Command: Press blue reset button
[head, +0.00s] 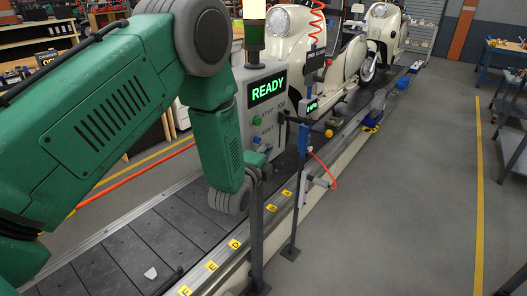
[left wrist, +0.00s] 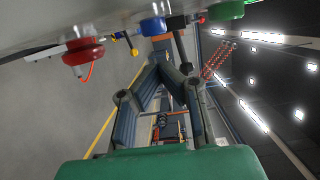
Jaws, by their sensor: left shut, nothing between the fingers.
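The blue button (head: 257,140) is on the face of the grey control box (head: 240,112), below a green button (head: 257,120). In the left wrist view the blue button (left wrist: 152,27) sits between a red button (left wrist: 83,55) and the green button (left wrist: 228,10). My left gripper (head: 282,122) is beside the box's front face. In the left wrist view its dark fingers (left wrist: 163,62) come together, empty, and the blue button appears just above them; I see no contact. The red button is hidden in the head view. My right gripper is not in view.
The box's screen (head: 268,88) reads READY. A slat conveyor (head: 165,240) carries cream scooters (head: 295,40) behind the box. The floor (head: 400,200) further right is clear.

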